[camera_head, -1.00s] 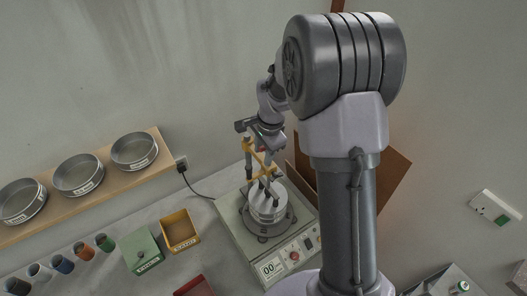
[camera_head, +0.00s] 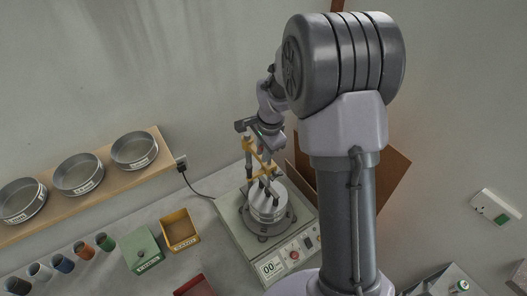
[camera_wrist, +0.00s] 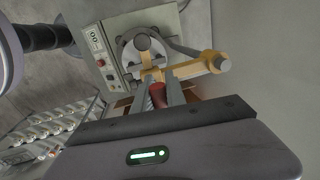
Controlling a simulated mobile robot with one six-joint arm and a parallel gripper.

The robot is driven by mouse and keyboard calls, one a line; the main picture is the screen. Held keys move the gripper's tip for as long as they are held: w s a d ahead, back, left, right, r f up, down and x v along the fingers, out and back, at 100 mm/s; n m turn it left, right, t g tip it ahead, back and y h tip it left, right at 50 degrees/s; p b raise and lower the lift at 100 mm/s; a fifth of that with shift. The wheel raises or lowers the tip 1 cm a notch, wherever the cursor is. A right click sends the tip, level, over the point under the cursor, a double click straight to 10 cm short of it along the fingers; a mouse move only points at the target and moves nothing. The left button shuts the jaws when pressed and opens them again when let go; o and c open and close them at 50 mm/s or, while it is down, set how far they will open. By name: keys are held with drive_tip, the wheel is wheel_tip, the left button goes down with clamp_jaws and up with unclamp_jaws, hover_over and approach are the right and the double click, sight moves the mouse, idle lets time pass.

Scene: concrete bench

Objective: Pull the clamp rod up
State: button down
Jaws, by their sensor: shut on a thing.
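The sieve shaker (camera_head: 230,222) stands on the bench, with a round metal sieve stack (camera_head: 268,208) on it and a yellow clamp crossbar (camera_head: 258,158) above the stack on upright posts. My gripper (camera_head: 265,151) is above the crossbar, small and partly hidden by its own wrist. In the wrist view, my gripper (camera_wrist: 161,88) is shut on a red-brown grip (camera_wrist: 158,95), which appears to be the top of the clamp rod. The yellow crossbar (camera_wrist: 195,69) lies just beyond the fingers. The rod's lower part is mostly hidden.
A wooden shelf (camera_head: 100,199) with three sieves is at left. A green box (camera_head: 141,248), a yellow box (camera_head: 180,230) and several small cups stand left of the shaker. A brown board (camera_head: 390,180) is behind my arm. A cable runs to the wall socket.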

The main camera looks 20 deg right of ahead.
drive_tip(key=shift+r, duration=0.1)
idle(0.8)
wheel_tip(320, 180, up, 9)
drive_tip(key=p, duration=0.3)
drive_tip(key=shift+p, duration=0.3)
drive_tip(key=shift+f, duration=0.2)
drive_tip(key=c, duration=1.4)
unclamp_jaws()
drive_tip(key=shift+o, duration=0.2)
drive_tip(key=s+r, duration=0.3)
drive_tip(key=r, duration=1.4)
drive_tip(key=shift+s+d+b, duration=0.2)
drive_tip(key=shift+d+b, duration=0.15)
